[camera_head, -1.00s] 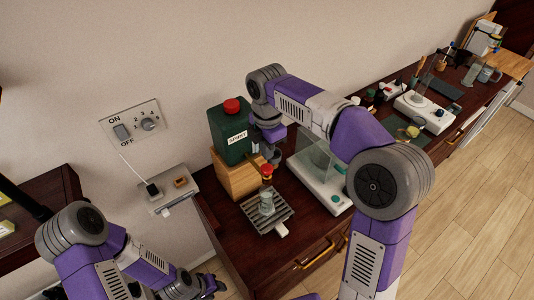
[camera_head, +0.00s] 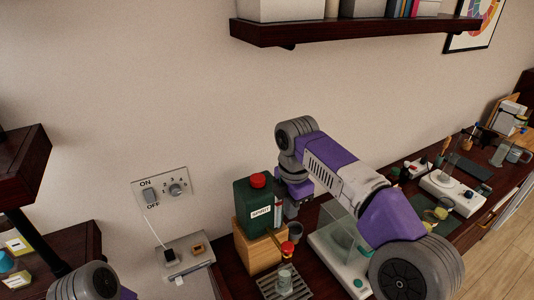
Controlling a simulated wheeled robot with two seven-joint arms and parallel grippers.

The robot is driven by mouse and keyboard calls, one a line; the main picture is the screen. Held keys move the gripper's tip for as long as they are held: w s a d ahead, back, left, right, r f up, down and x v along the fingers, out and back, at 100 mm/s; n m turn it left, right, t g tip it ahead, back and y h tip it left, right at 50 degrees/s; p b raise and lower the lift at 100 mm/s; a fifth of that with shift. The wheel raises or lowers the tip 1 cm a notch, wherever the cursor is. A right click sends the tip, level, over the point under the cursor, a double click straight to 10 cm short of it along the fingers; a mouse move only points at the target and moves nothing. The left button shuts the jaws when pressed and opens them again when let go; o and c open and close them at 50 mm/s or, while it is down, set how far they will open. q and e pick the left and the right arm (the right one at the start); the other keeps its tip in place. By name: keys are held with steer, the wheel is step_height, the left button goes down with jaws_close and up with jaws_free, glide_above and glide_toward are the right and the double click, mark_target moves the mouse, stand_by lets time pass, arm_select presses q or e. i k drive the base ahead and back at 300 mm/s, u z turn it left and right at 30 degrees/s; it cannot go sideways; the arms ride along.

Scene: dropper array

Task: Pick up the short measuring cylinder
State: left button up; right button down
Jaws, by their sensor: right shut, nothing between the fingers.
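A small clear glass vessel (camera_head: 284,278) stands upright on the slatted tray below the red-topped tap; I cannot tell for sure whether it is the short measuring cylinder. My right gripper (camera_head: 292,209) is shut and empty, just right of the green spirit container (camera_head: 257,208) and above and behind the glass vessel. Its fingertips are partly hidden. My left gripper is out of view; only part of that arm shows at the lower left.
The spirit container stands on a wooden block (camera_head: 262,248). A slatted tray (camera_head: 268,291) lies before it. A white device with a clear shield (camera_head: 336,234) is on the right, partly behind my right arm. A shelf (camera_head: 350,29) overhangs above. A socket box (camera_head: 187,254) is left.

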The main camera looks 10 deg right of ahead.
mark_target(284, 285)
steer(key=k, duration=1)
